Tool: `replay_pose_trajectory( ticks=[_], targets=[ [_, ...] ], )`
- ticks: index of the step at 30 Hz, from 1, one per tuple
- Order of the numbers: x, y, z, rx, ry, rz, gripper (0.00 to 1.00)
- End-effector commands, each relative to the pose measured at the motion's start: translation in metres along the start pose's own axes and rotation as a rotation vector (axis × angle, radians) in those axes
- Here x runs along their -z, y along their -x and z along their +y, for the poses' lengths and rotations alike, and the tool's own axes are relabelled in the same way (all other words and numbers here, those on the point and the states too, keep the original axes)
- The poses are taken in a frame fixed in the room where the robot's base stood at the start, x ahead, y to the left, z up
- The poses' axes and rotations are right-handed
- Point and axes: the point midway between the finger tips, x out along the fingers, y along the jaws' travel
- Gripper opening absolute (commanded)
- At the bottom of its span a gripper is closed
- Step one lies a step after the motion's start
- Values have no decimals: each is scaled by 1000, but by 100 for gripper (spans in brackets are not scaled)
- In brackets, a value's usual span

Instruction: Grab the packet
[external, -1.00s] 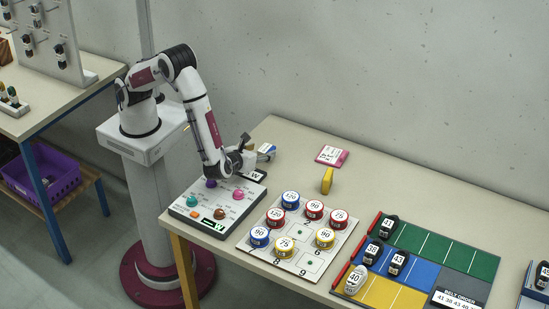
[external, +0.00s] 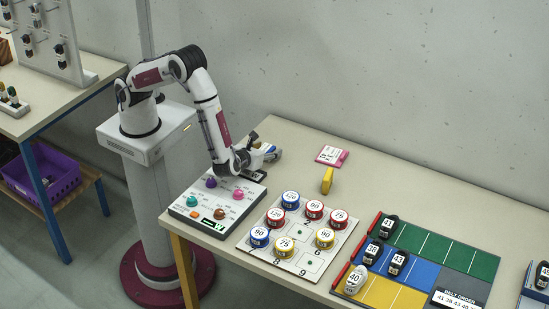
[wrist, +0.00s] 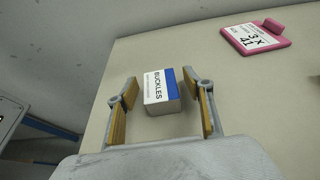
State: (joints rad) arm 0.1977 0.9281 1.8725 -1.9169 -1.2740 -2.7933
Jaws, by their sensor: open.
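The packet (wrist: 161,92) is a small white and blue block labelled BUCKLES, lying on the table in the wrist view. My gripper (wrist: 162,100) is open, with one yellow-padded finger on each side of the packet and a gap on both sides. In the external view my gripper (external: 265,155) is low over the back left of the table. There it hides most of the packet, and only a bit of blue and white shows beside the fingers.
A pink clipboard (external: 332,155) lies to the right, and a yellow block (external: 327,181) stands near it. In front are a button panel (external: 217,205), a board of numbered round tins (external: 300,261) and a coloured shoe tray (external: 440,245). The wall is close behind.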

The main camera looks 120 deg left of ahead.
Motion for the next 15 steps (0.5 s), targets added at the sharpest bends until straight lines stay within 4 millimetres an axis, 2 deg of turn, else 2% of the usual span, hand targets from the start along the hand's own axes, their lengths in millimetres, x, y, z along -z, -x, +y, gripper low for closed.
replay_pose_trajectory(
  ticks=[9, 14, 15],
  targets=[
    [0, 0, 0, 0, 0, 0, 51],
    [0, 0, 0, 0, 0, 0, 10],
    [0, 0, 0, 0, 0, 0, 8]
  ],
)
